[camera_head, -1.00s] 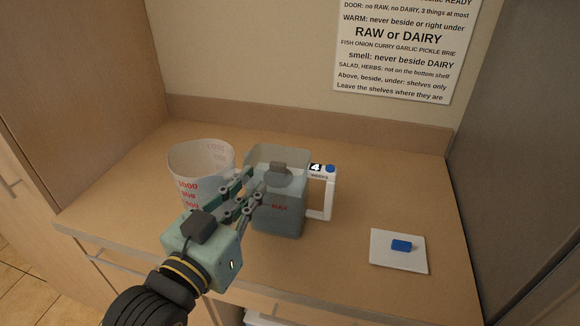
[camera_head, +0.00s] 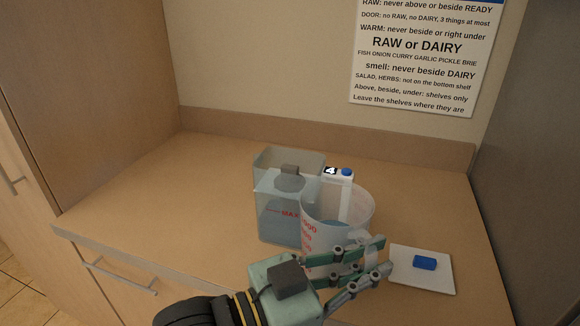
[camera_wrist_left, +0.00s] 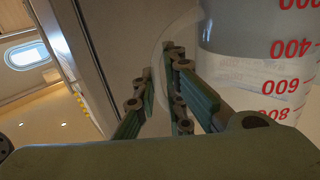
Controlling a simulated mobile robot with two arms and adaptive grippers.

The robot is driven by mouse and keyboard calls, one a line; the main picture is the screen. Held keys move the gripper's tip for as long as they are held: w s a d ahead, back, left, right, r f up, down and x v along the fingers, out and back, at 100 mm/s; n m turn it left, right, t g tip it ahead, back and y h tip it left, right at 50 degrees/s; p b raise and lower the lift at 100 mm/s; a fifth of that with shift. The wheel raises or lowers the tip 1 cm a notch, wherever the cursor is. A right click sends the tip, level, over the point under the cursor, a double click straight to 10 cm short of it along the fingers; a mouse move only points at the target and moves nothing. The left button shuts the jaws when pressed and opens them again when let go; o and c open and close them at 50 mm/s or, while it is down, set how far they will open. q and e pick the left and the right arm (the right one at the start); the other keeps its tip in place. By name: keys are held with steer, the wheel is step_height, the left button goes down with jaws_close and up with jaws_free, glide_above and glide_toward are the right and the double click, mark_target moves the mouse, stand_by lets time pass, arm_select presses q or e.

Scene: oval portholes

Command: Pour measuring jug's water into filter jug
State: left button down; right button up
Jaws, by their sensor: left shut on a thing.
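The measuring jug (camera_head: 352,207) is clear with red marks and stands about upright, with bluish water (camera_head: 333,229) inside. In the head view it overlaps the right front of the filter jug (camera_head: 280,215); I cannot tell whether they touch. The filter jug is grey, see-through and upright on the counter, with a MAX mark. Its white handle, with a "4" dial (camera_head: 331,171), is partly hidden behind the measuring jug. My left gripper (camera_head: 381,256) is shut on the measuring jug, whose marked wall also shows in the left wrist view (camera_wrist_left: 265,75). My right gripper is out of view.
A white tile (camera_head: 432,282) with a blue block (camera_head: 424,263) lies on the counter to the right. The counter (camera_head: 160,200) is clear on the left. A tall grey panel (camera_head: 530,170) bounds the right side, and a wall with a printed sign (camera_head: 425,60) stands behind.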

arm_select(q)
steer(key=shift+r, duration=0.15)
steer(key=w+a+r+n+p, duration=0.2)
steer(key=w+r+n+p, duration=0.2)
steer(key=r+p, duration=0.3)
steer(key=w+a+r+n+p, duration=0.1)
steer(key=w+r+n+p, duration=0.2)
steer(key=r+n+p, duration=0.3)
step_height(320, 180, up, 4)
steer(key=shift+w+a+r+p, duration=0.2)
steer(key=shift+w+a+p, duration=0.15)
steer(key=shift+w, duration=0.05)
steer(key=shift+w+a+r+n, duration=0.2)
steer(key=shift+w+n, duration=0.15)
steer(key=shift+n, duration=0.15)
stand_by(0.4)
steer(key=shift+w+a+r+n+p, duration=0.15)
steer(key=shift+w+a+n+p, duration=0.1)
steer(key=shift+w+n+p, duration=0.4)
stand_by(1.6)
